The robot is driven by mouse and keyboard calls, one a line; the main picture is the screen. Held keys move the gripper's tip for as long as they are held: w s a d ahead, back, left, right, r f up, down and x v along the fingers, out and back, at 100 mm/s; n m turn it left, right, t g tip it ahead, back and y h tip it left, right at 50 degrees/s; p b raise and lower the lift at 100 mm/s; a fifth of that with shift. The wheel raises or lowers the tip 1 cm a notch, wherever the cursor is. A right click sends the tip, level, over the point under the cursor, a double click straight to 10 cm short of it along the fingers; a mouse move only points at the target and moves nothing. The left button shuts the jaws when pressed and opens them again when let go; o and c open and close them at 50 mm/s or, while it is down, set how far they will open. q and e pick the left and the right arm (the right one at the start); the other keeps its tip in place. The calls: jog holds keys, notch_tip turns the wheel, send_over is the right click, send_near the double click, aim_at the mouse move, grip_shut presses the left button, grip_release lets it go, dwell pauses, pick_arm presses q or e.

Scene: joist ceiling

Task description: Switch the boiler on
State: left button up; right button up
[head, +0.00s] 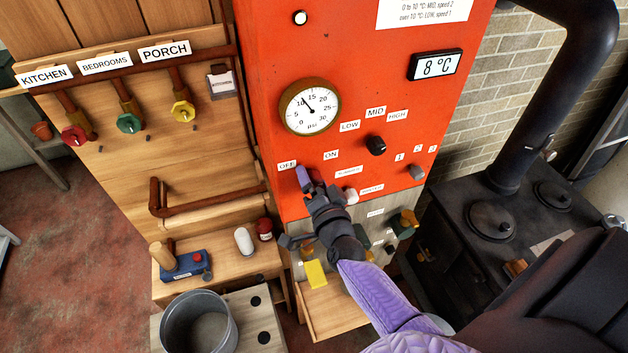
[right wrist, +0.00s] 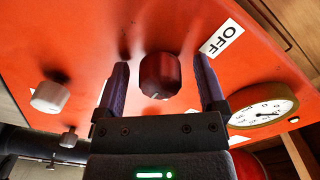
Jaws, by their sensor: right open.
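The boiler (head: 350,55) is a tall orange-red panel. Its OFF label (head: 287,166) and ON label (head: 331,155) sit low at its left. My right gripper (head: 309,180) is at the panel just below these labels and largely hides the knob there in the head view. In the right wrist view a dark red knob (right wrist: 160,75) sits between the two purple fingers, near the OFF label (right wrist: 221,38). The fingers are open, with a gap on each side of the knob. My left gripper is not in view.
The panel also has a black knob (head: 376,145) under LOW, MID and HIGH, a grey knob (head: 416,172), a white knob (head: 351,196), a round gauge (head: 310,106) and an 8 °C display (head: 436,65). A black stove (head: 470,235) stands right; a metal bucket (head: 200,325) is below left.

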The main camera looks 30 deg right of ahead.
jog(key=v, duration=1)
jog(key=s+a+f+n+g+y+b, duration=0.2)
jog(key=f+n+b, duration=0.15)
jog(key=f, duration=0.65)
jog(key=s+a+f+n+g+y+b, duration=0.1)
jog(key=s+f+n+g+b, duration=0.3)
jog(key=f, duration=0.6)
jog(key=s+a+f+g+y+b, duration=0.15)
jog(key=f+b, duration=0.35)
jog(key=f, duration=0.5)
jog(key=s+f+n+g+b, duration=0.8)
jog(key=s+f+g+b, duration=0.1)
jog(key=s+f, duration=1.2)
notch_tip(320, 180, down, 3)
jog(key=shift+s+d+r+b, duration=0.1)
jog(key=shift+s+d+b, duration=0.2)
jog(key=shift+b, duration=0.5)
jog(key=shift+n, duration=0.25)
